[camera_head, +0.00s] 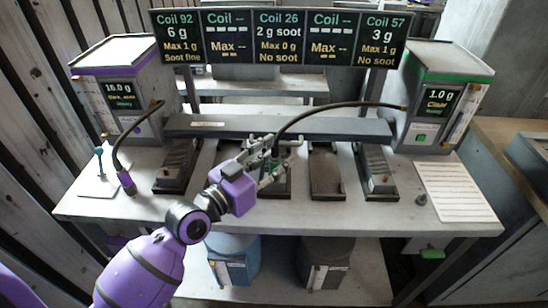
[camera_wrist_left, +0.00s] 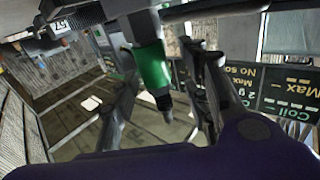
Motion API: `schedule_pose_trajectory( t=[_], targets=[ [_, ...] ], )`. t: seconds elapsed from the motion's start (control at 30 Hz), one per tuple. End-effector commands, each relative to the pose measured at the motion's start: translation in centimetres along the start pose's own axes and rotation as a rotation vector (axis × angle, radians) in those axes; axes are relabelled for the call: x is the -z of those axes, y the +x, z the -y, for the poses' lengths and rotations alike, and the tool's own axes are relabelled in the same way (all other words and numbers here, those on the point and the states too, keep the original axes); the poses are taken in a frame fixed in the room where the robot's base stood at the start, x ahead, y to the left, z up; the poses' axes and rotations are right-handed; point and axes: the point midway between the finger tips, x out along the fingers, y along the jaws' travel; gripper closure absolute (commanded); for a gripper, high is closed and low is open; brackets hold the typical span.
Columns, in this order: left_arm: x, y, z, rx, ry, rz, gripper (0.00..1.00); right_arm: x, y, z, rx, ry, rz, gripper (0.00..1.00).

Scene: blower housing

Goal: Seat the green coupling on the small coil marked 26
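The green coupling (camera_wrist_left: 152,65) shows in the left wrist view between my left gripper's fingers, with a dark hose end on one side and a grey fitting on the other. My left gripper (camera_head: 280,155) is over the middle of the bench; its fingers (camera_wrist_left: 165,85) look spread, with a gap beside the coupling. The block under it (camera_head: 279,188), in line with the middle "Coil 26" panel (camera_head: 279,36), is mostly hidden by the gripper; its own mark is not readable. I cannot tell whether the coupling is on the block. My right gripper is not in view.
A dark hose (camera_head: 335,104) arcs from the green-topped unit (camera_head: 440,85) to my left gripper. A purple-topped unit (camera_head: 125,85) with its own hose stands at left. Blocks stand either side, including the right one (camera_head: 376,172). A lined sheet (camera_head: 458,192) lies at right.

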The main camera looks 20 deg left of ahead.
Motion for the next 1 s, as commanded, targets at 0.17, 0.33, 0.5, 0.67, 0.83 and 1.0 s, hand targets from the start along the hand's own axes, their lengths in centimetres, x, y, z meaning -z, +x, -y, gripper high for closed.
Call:
schedule_pose_trajectory(
  t=[0.17,0.33,0.5,0.67,0.83,1.0],
  targets=[
    [-0.1,0.0,0.0,0.0,-0.001,0.003,0.58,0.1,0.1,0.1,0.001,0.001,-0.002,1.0],
    [-0.2,-1.2,0.1,0.001,0.001,0.004,0.58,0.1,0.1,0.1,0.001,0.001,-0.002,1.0],
    [-0.3,-4.6,0.1,0.0,0.004,0.008,0.58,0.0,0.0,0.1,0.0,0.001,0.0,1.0],
    [-0.2,-8.1,0.0,-0.001,0.004,0.007,0.58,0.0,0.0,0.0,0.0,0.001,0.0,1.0],
    [-0.2,-10.7,0.0,-0.001,0.003,0.005,0.58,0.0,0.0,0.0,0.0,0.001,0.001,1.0],
    [-0.1,-11.9,0.0,-0.001,0.001,0.002,0.58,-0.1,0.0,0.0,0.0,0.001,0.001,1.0]
  ],
)
